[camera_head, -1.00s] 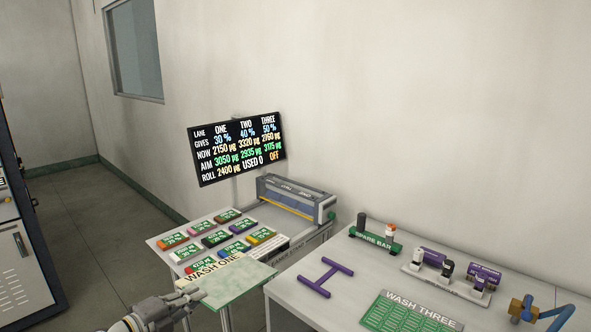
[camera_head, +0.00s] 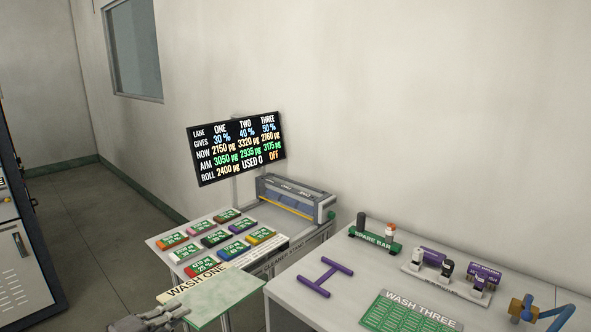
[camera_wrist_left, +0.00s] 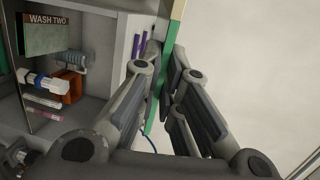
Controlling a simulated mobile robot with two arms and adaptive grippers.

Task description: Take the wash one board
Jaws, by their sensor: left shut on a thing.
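The wash one board (camera_head: 222,299) is a pale green flat panel with a cream strip reading "WASH ONE" along its far left edge. In the head view it is at the bottom, left of centre, in front of the small table with packs. My left gripper (camera_head: 180,313) is shut on its near left edge. In the left wrist view my fingers (camera_wrist_left: 166,75) close on the board, seen edge-on as a thin green strip (camera_wrist_left: 167,85). My right gripper is in neither view.
A small table (camera_head: 160,241) holds several coloured packs and a grey roller machine (camera_head: 293,197). A wash two board (camera_wrist_left: 48,36) shows in the wrist view.

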